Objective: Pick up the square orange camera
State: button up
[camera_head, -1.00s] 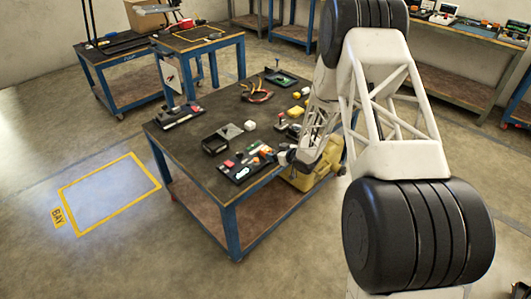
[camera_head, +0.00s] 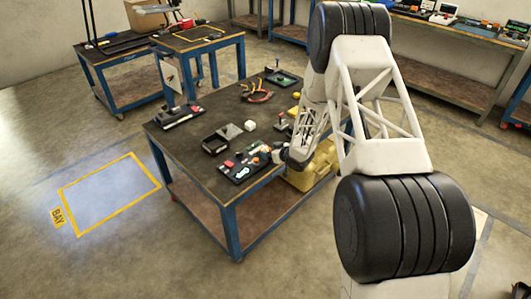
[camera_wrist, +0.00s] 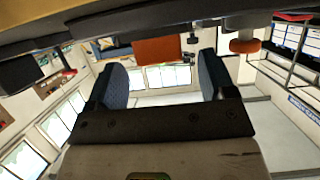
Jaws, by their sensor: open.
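In the wrist view, a square orange block (camera_wrist: 157,49), which looks like the orange camera, shows in the upper middle, beyond and between my fingertips. My gripper (camera_wrist: 165,70) is open, with its two dark blue fingers apart and nothing between them. The orange block is apart from both fingers. In the head view, my gripper (camera_head: 281,156) is small at the right front edge of the dark worktable (camera_head: 180,145), beside a black tray of small parts (camera_head: 243,172). I cannot clearly pick out the orange camera there.
In the wrist view, a round orange-red part (camera_wrist: 245,46) sits right of the block. In the head view, a grey-topped black box (camera_head: 214,146), a white cube (camera_head: 250,125) and a joystick unit (camera_head: 281,122) stand near the tray. The table's left front is clear.

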jog(key=shift+x, duration=0.95)
jog(key=c, duration=1)
jog(key=shift+r, duration=0.1)
jog(key=shift+r, duration=1)
jog(key=shift+s+r, duration=0.4)
jog(key=shift+r, duration=0.3)
jog(key=s+d, duration=0.1)
jog(key=s, duration=0.4)
jog(key=s+d+r, duration=0.1)
jog(key=s, duration=0.9)
jog(key=shift+d+r, duration=0.2)
jog(key=shift+d, duration=0.2)
jog(key=shift+w+d+f, duration=0.1)
jog(key=shift+f, duration=0.05)
